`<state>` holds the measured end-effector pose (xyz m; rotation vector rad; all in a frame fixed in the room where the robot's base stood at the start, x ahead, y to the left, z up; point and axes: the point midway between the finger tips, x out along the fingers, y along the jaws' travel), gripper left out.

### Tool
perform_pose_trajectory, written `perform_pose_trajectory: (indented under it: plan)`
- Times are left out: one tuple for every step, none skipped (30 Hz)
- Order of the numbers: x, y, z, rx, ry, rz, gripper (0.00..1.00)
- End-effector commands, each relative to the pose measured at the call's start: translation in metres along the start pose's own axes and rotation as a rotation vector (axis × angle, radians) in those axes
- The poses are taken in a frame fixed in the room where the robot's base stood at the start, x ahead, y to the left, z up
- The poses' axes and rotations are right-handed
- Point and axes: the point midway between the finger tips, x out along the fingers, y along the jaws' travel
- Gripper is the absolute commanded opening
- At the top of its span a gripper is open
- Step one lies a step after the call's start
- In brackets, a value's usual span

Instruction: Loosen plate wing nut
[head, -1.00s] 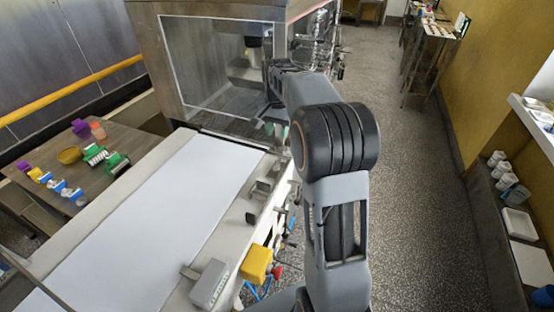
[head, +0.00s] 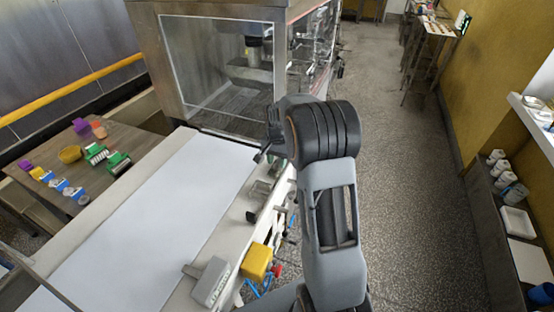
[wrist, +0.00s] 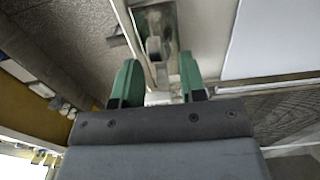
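My gripper (head: 262,153) is small and dark in the head view, above the right edge of the white belt (head: 150,215) near the machine's enclosure. In the wrist view my gripper (wrist: 157,68) has two green fingers standing apart. A metal bracket with a rounded fitting (wrist: 154,46) shows between and beyond the fingertips; no contact can be made out. I cannot tell whether this fitting is the plate wing nut. In the head view a metal bracket (head: 262,188) sits on the belt's right side rail, below my gripper.
The clear-sided enclosure (head: 215,65) stands at the belt's far end. A grey box (head: 210,282) and a yellow box (head: 257,262) sit along the near right rail. A table (head: 125,140) with small coloured items is at left. The floor (head: 420,210) at right is open.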

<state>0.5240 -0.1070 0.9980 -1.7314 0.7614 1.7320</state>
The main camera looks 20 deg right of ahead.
Motion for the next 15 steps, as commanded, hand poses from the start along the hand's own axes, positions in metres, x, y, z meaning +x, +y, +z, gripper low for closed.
perform_pose_trajectory:
  plan:
    - [0.0003,0.0000,0.0000,0.000,0.000,0.000,0.38]
    - [0.0003,0.0000,0.0000,0.000,0.000,0.000,0.38]
    - [0.0002,0.0000,0.0000,0.000,0.000,0.000,0.38]
    - [0.0002,0.0000,0.0000,0.000,0.000,0.000,0.38]
    - [0.0002,0.0000,0.0000,0.000,0.000,0.000,0.38]
    - [0.0001,0.0000,0.0000,0.000,0.000,0.000,0.37]
    - [0.0001,0.0000,-0.0001,0.000,0.000,0.000,0.34]
    - [0.0001,0.0000,-0.0001,0.000,0.000,0.000,0.32]
    - [0.0000,0.0000,-0.0001,0.000,0.000,0.000,0.28]
    - [0.0000,0.0000,-0.0001,0.000,0.000,0.000,0.25]
    - [0.0000,0.0000,-0.0001,0.000,0.000,0.000,0.22]
    - [-0.0001,0.0000,-0.0001,0.000,0.000,0.000,0.18]
    - [-0.0001,0.0000,-0.0001,0.000,0.000,0.000,0.15]
    - [-0.0001,0.0000,-0.0001,0.000,0.000,0.000,0.12]
    - [-0.0001,0.0000,-0.0001,0.000,0.000,0.000,0.09]
